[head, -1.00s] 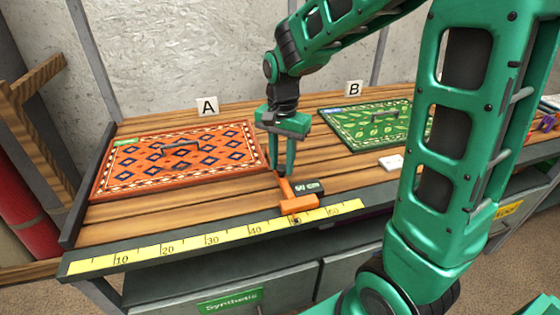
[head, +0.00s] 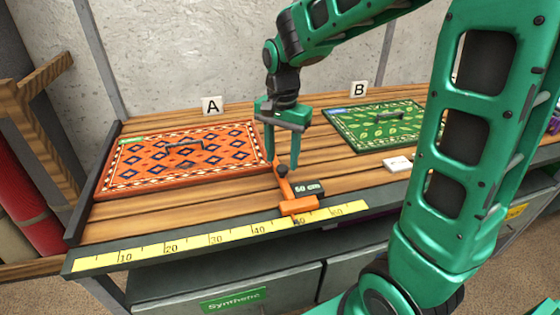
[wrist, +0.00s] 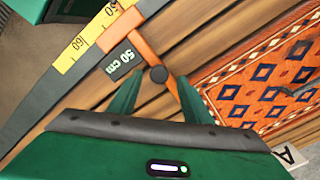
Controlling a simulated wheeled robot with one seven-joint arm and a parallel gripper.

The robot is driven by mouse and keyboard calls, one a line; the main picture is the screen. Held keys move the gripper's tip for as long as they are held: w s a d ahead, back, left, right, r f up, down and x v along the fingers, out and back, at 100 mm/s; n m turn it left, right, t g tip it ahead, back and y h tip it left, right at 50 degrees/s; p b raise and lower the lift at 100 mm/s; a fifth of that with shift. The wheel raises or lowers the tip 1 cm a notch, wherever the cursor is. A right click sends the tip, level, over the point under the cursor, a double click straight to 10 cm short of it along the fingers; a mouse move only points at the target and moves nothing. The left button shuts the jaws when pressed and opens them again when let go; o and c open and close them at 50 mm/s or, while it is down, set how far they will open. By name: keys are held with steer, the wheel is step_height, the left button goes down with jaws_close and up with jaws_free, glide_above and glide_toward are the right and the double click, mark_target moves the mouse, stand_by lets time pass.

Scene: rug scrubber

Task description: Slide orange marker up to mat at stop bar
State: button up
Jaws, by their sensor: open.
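The orange marker (head: 299,206) sits at the bench's front edge, near the 50 on the yellow ruler. Its orange arm reaches back beside the right edge of the orange patterned mat (head: 190,185) under sign A; I cannot tell whether they touch. A dark knob (head: 282,171) stands on the arm, also visible in the wrist view (wrist: 158,74). A dark "50 cm" display (head: 308,188) is on the marker's right. My gripper (head: 283,162) is open, with its fingertips just above and to either side of the knob, not gripping it. The fingers hide part of the arm in the wrist view.
The yellow ruler (head: 190,243) runs along the front edge. A green leaf-patterned mat (head: 375,124) lies under sign B on the right. A small white block (head: 397,164) lies in front of it. Bare planks show between the mats.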

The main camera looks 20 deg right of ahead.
step_height(320, 180, up, 8)
steer(key=shift+r, duration=0.25)
stand_by(0.5)
steer(key=s+d+f+n, duration=0.1)
steer(key=s+d, duration=0.3)
steer(key=s, duration=0.4)
steer(key=s+d+f+n, duration=0.2)
steer(key=s+d, duration=0.3)
steer(key=s, duration=0.3)
steer(key=s+d+f+n, duration=0.1)
steer(key=s+d+f, duration=0.3)
steer(key=s, duration=0.4)
steer(key=shift+d, duration=0.7)
steer(key=shift+w+f, duration=0.3)
steer(key=shift+w, duration=0.3)
